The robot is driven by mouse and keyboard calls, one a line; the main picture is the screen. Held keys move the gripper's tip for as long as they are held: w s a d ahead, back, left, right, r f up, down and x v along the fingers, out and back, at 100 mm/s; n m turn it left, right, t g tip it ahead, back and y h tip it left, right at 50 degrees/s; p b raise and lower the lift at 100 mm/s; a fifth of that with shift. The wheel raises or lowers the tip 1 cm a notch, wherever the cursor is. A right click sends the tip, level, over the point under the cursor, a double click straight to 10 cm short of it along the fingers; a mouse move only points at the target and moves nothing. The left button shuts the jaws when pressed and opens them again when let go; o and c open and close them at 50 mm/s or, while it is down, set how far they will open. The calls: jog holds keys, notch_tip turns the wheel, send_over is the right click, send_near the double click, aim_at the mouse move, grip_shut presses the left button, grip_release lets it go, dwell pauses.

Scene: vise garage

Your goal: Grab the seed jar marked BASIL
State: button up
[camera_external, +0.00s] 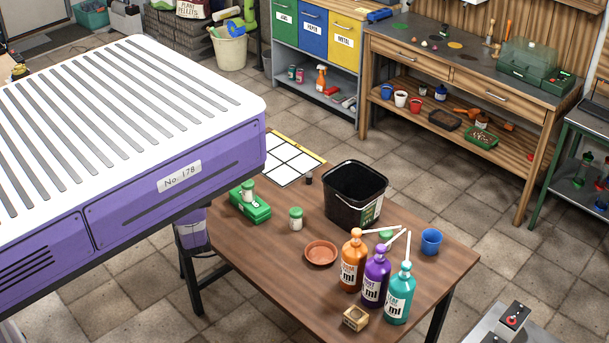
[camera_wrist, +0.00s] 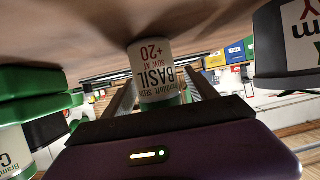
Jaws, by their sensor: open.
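A white seed jar marked BASIL (camera_wrist: 155,72) is in the middle of the wrist view, its lettering upside down there and its green lid end toward the picture's bottom. My gripper (camera_wrist: 162,95) is open, one finger at each side of the jar; the picture does not show whether they touch it. My gripper cannot be made out there.
A terracotta saucer (camera_external: 321,252), orange (camera_external: 353,262), purple (camera_external: 375,276) and teal (camera_external: 399,295) pump bottles and a blue cup (camera_external: 431,241) occupy the right side. In the wrist view, a green-topped object (camera_wrist: 30,80) is close at the left.

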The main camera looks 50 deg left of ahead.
jog(key=shift+w+f, duration=0.1)
jog(key=shift+w, duration=0.05)
jog(key=c, duration=1.5)
jog(key=shift+o, duration=0.2)
